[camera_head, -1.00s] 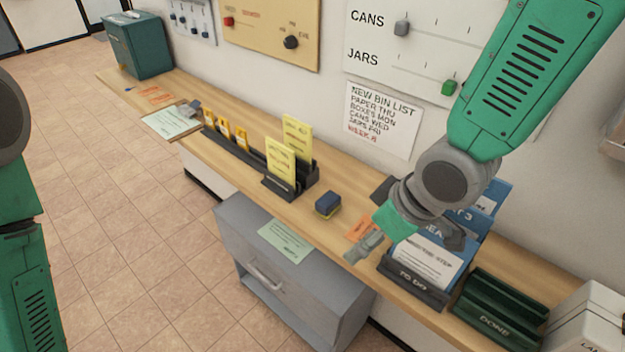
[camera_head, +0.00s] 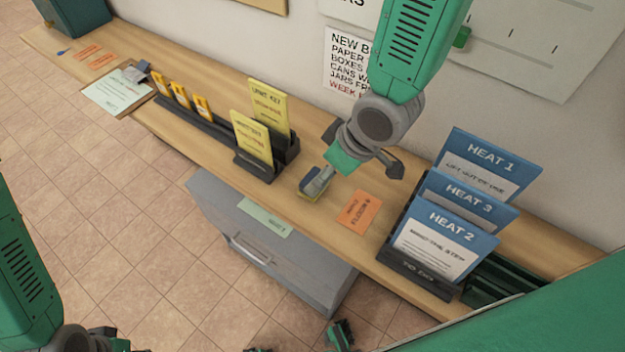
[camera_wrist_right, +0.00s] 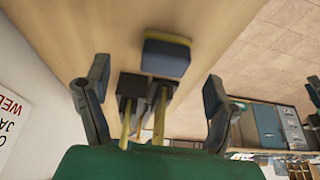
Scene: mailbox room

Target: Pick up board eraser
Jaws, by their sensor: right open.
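The board eraser (camera_head: 309,186) is a small dark blue block with a yellow layer, lying on the wooden counter right of the yellow card holder. My right gripper (camera_head: 355,172) is at the eraser in the head view, with one finger overlapping it in the picture. In the right wrist view the eraser (camera_wrist_right: 167,55) lies beyond the spread fingers of my right gripper (camera_wrist_right: 155,88), with nothing between them. Whether a finger touches the eraser I cannot tell. My left gripper (camera_head: 105,338) is only partly visible at the bottom left edge, away from the counter.
A black holder with yellow cards (camera_head: 252,138) stands left of the eraser. An orange note (camera_head: 359,211) lies to its right, before the blue HEAT cards (camera_head: 447,240). A grey cabinet (camera_head: 285,262) is under the counter, and the wall rises behind.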

